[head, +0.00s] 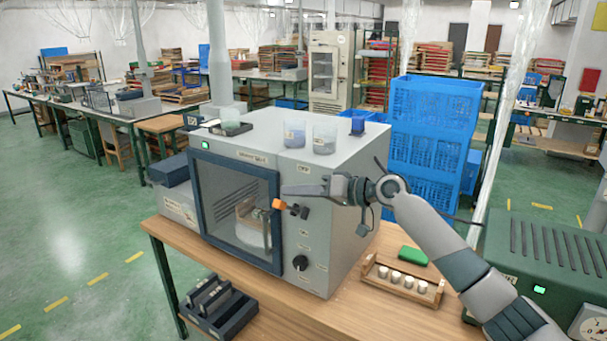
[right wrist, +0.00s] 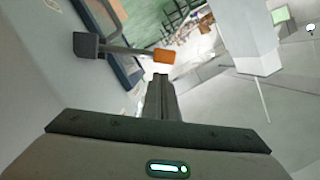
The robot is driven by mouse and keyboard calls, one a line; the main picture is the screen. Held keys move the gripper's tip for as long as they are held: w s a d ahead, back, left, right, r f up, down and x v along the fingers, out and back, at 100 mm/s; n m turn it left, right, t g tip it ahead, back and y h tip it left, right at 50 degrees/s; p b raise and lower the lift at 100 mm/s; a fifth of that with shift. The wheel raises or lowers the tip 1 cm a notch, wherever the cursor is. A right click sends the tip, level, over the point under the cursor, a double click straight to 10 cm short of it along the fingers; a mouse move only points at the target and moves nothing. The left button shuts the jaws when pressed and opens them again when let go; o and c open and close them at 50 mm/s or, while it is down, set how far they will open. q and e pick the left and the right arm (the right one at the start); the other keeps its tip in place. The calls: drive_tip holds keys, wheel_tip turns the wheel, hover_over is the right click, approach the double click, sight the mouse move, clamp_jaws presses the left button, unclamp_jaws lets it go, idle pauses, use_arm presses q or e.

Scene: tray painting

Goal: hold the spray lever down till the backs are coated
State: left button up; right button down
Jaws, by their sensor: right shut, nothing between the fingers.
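The spray booth (head: 322,215) is a grey cabinet with a blue-framed window (head: 215,195) on the table. The spray lever (head: 279,204) is a dark arm with an orange tip on the booth's front, right of the window. It also shows in the right wrist view (right wrist: 164,56). My right gripper (head: 287,190) is shut and empty, its fingertips just above the orange tip. I cannot tell whether they touch it. Behind the window stands a pale, tray-like piece (head: 250,212); its backs and coating cannot be made out. My left gripper is out of view.
A black knob (head: 300,262) sits below the lever. Clear cups (head: 324,138) stand on the booth. A dark slotted box (head: 218,322) stands at front left.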

sight(283, 207)
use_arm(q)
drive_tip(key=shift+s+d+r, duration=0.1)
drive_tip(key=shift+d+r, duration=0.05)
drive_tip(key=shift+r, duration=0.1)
use_arm(e)
drive_tip(key=shift+s+a+f, duration=0.2)
drive_tip(key=shift+s+f, duration=0.05)
drive_tip(key=shift+f, duration=0.2)
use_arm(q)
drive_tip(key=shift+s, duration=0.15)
